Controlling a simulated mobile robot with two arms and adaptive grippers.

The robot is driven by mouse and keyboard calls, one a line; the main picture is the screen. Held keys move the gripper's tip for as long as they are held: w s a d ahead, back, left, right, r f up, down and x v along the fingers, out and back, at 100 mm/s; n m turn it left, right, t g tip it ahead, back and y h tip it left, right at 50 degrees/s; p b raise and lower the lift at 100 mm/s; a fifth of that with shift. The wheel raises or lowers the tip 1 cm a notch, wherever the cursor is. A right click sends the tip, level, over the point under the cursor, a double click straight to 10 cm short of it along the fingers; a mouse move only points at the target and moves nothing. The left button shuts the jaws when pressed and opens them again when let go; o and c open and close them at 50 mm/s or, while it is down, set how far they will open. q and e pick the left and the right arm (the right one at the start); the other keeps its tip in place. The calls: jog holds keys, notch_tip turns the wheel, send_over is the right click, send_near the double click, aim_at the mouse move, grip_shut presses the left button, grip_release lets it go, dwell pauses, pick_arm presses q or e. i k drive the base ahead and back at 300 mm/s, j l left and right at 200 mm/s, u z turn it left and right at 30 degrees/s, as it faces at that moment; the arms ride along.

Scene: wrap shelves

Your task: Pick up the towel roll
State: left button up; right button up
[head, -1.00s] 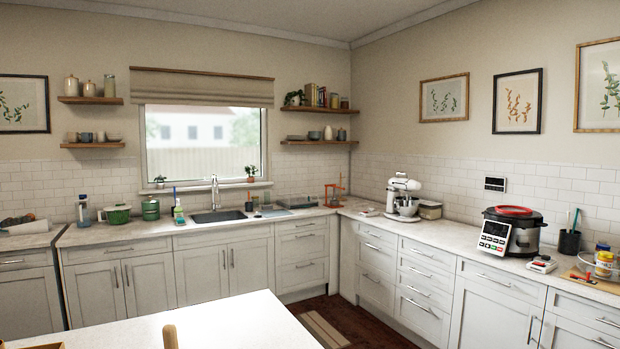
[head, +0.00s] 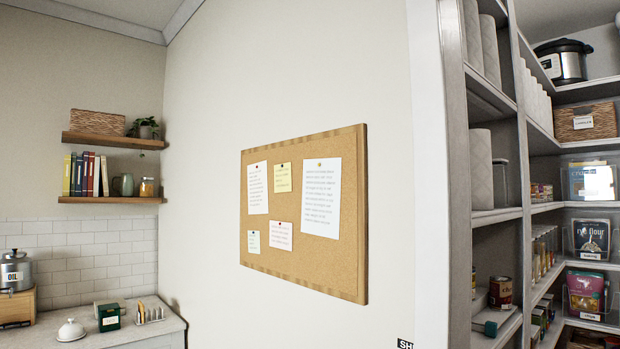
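Tall pale roll-like shapes, which look like paper towel rolls, stand on the grey pantry shelves at the right. One towel roll (head: 481,168) stands on a middle shelf, beside a grey canister (head: 501,183). Others (head: 490,50) stand close together on the shelf above, partly cut off by the top of the view. I cannot tell for certain which is the task's roll. Neither of my grippers is in view.
The grey shelf unit (head: 483,216) stands past a white wall edge (head: 428,180). A corkboard (head: 350,270) hangs on the wall in the middle. A counter (head: 160,335) with small items is at lower left. Cans (head: 500,292) and boxes fill other pantry shelves.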

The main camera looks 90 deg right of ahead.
aim_at(480, 156)
jog(key=z, duration=3.6)
jog(key=i+l+u, duration=0.15)
jog(key=i, duration=0.15)
